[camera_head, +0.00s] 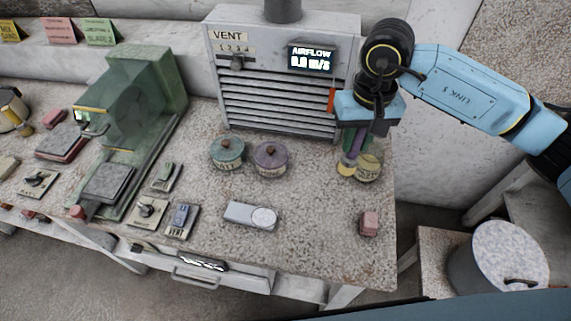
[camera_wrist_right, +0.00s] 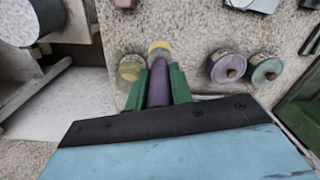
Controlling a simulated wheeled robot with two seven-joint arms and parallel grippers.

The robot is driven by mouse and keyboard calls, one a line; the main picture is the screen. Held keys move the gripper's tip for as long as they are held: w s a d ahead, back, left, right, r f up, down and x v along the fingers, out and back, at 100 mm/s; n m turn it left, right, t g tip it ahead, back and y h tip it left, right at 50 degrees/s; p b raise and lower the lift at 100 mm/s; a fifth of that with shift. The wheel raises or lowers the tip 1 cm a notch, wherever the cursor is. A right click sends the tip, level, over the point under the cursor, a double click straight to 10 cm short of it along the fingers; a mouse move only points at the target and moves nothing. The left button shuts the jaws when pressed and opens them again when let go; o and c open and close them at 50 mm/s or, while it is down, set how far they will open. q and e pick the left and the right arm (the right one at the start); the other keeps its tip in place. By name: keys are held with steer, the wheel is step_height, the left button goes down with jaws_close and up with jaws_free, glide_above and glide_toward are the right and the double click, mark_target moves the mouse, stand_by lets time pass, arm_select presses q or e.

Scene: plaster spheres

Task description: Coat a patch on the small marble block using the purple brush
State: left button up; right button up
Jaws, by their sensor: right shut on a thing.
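My right gripper (camera_head: 356,147) has green fingers shut on the purple brush, upper right on the bench in the head view. In the right wrist view the brush's purple handle (camera_wrist_right: 158,84) sits between the fingers, with a yellowish end (camera_wrist_right: 159,49) beyond. That end is beside a yellow-lidded jar (camera_head: 369,166); I cannot tell whether they touch. A small pinkish block (camera_head: 369,223) stands near the bench's front right corner. I cannot tell which is marble. My left gripper is not in view.
A purple-lidded pot (camera_head: 270,158) and a teal-lidded pot (camera_head: 227,153) stand left of the brush. A louvred vent unit (camera_head: 270,90) rises behind. The bench between the two blocks is clear.

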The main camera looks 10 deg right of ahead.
arm_select(q)
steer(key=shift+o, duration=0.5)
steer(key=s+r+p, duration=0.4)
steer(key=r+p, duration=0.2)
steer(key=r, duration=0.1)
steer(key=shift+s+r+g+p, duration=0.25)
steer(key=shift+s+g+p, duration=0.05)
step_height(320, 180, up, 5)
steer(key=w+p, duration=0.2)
steer(key=p, duration=0.3)
arm_select(e)
steer(key=s+a+f+y, duration=0.1)
steer(key=s+a+y, duration=0.15)
steer(key=a, duration=0.45)
steer(key=s+a+f+y, duration=0.1)
steer(key=s+a, duration=0.2)
steer(key=a, duration=0.5)
arm_select(q)
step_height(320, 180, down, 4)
steer(key=b, duration=0.4)
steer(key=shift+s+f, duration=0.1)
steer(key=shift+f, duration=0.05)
arm_select(e)
step_height(320, 180, down, 7)
steer(key=shift+a+m+g, duration=0.2)
steer(key=shift+m+g, duration=0.1)
steer(key=shift+g, duration=0.1)
